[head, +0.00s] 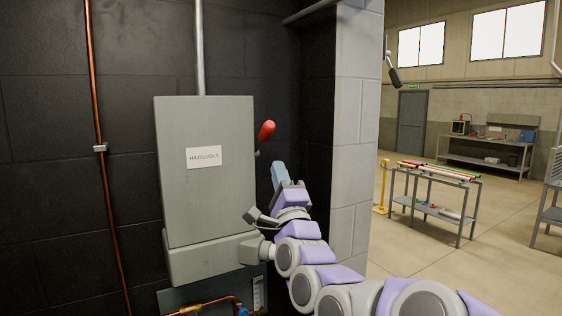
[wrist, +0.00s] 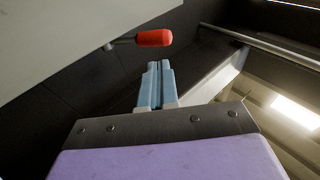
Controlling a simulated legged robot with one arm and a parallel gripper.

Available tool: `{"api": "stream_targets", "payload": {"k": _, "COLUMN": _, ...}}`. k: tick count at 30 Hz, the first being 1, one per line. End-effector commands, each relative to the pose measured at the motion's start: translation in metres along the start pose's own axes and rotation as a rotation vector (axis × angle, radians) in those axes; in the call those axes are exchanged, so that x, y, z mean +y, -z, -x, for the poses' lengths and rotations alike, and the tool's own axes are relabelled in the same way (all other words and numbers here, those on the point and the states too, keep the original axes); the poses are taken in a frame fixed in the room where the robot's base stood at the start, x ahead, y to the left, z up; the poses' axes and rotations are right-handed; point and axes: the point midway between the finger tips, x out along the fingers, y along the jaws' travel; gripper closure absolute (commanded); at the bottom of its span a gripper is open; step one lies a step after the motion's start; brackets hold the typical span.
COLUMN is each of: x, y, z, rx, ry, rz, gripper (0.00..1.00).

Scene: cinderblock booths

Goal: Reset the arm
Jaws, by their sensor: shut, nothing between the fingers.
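My gripper (head: 277,171) is in front of the black block wall, to the right of the grey electrical box (head: 205,205) labelled HAZELVOLT. Its blue fingers point up and are together with nothing between them; they also show in the wrist view (wrist: 157,83). A lever with a red handle (head: 266,130) sticks up from the box's right side. The red handle also shows in the wrist view (wrist: 153,38), above and apart from the fingertips. My arm reaches in from the lower right.
A grey block pillar (head: 357,140) stands right of my gripper. A copper pipe (head: 98,120) runs down the wall at left. Beyond the pillar are a metal rack (head: 437,188) with coloured bars and a workbench (head: 484,145). Open floor lies around the rack.

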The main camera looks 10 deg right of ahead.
Motion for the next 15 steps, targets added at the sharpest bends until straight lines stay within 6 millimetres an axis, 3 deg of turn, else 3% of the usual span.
{"api": "stream_targets", "payload": {"k": 10, "x": -0.001, "y": 0.009, "z": 0.032, "rx": 0.004, "ry": 0.002, "rz": -0.005, "gripper": 1.00}}
{"api": "stream_targets", "payload": {"k": 15, "x": 0.009, "y": -0.003, "z": 0.039, "rx": -0.022, "ry": -0.058, "rz": 0.039, "gripper": 1.00}}
